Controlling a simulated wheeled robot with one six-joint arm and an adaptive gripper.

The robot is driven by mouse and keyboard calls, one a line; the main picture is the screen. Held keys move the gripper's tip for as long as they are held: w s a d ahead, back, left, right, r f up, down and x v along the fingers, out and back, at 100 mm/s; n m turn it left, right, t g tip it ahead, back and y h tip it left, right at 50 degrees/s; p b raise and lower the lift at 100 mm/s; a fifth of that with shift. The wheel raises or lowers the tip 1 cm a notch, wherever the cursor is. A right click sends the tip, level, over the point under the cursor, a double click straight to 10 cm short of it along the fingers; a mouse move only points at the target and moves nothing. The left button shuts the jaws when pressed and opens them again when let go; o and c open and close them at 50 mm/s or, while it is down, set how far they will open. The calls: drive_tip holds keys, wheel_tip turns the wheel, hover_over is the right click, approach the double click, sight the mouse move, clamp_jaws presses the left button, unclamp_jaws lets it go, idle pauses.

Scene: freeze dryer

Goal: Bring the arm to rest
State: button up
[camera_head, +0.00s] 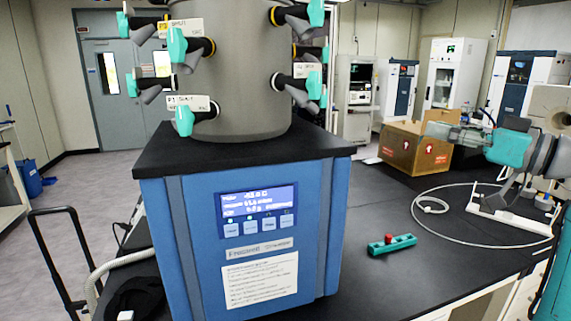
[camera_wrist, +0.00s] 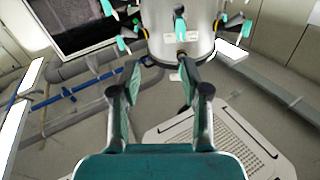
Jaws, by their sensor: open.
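My gripper (camera_head: 436,131) is at the right in the head view, raised above the bench and pointing left. In the wrist view my gripper (camera_wrist: 160,76) has its two fingers spread, with nothing between them. Beyond the fingers is the freeze dryer's grey chamber (camera_wrist: 160,25) with its teal valves, apart from the fingertips. In the head view the freeze dryer (camera_head: 240,90) stands left of my gripper, a grey drum with several valves on a blue cabinet (camera_head: 180,240) with a lit display.
A teal rack (camera_head: 405,242) with a red piece lies on the black bench (camera_head: 370,285). A cardboard box (camera_head: 400,150) stands behind, near my gripper. A white cable (camera_head: 440,242) loops over the bench at the right. White cabinets (camera_head: 455,75) stand at the back.

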wheel_tip(320, 180, down, 25)
drive_tip(key=w+a+m+t+h, duration=0.1)
drive_tip(key=w+m+t+h, duration=0.15)
drive_tip(key=m+h, duration=0.4)
drive_tip(key=s+a+f+m+h, duration=0.25)
drive_tip(key=s+f, duration=0.25)
drive_tip(key=f, duration=0.5)
drive_tip(key=s+a+f+m+h, duration=0.1)
drive_tip(key=s+f+m, duration=0.2)
drive_tip(key=s+f, duration=0.5)
drive_tip(key=s+a+f+h, duration=0.1)
drive_tip(key=s+f+h, duration=0.1)
drive_tip(key=s+f, duration=0.55)
drive_tip(key=s+a+f+h, duration=0.15)
drive_tip(key=s+f, duration=0.35)
drive_tip(key=s, duration=0.6)
drive_tip(key=s+a+r+n, duration=0.1)
drive_tip(key=s+r+n, duration=0.1)
drive_tip(key=s, duration=0.8)
drive_tip(key=s+a+r+n+g, duration=0.1)
drive_tip(key=s+r+n, duration=0.1)
drive_tip(key=s, duration=0.8)
drive_tip(key=shift+a+n+y, duration=0.25)
drive_tip(key=shift+n+y, duration=0.05)
drive_tip(key=shift+y, duration=0.15)
